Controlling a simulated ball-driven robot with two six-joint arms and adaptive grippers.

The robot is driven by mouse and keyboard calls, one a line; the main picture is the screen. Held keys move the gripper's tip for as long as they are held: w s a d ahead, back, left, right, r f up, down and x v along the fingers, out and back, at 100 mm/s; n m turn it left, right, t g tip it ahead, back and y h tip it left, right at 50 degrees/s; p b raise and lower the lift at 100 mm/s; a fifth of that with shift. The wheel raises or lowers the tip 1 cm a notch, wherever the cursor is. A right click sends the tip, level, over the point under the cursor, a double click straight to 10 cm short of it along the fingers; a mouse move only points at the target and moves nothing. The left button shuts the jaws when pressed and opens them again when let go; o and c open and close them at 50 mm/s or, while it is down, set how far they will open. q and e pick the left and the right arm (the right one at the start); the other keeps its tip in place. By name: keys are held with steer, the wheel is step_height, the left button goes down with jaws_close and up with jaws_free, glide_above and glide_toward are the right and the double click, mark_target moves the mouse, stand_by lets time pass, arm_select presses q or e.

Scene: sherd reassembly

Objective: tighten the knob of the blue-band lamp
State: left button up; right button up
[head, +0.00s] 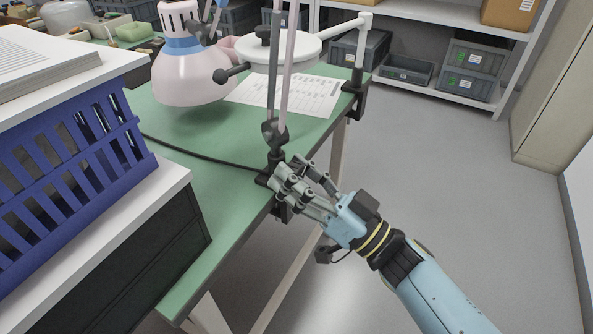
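The blue-band lamp has a pale pink shade (190,82) with a blue band (182,45) and hangs over the green table at upper left. A thin upright lamp arm (272,88) rises from a black clamp (265,179) at the table's right edge. A dark joint knob (273,132) sits low on that arm. Another black knob (222,76) sticks out right of the shade; I cannot tell which lamp it belongs to. My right gripper (291,170) is at the clamp, below the joint knob, its fingers spread apart. Contact is unclear. My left gripper is not in view.
A white round magnifier lamp (300,48) is clamped at the table's far right corner. A printed sheet (312,96) lies on the green table (205,190). A blue basket (70,170) and stacked papers (50,58) stand at left. The floor at right is clear.

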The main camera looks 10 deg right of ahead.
steer(key=shift+o, duration=0.6)
steer(key=v, duration=1.2)
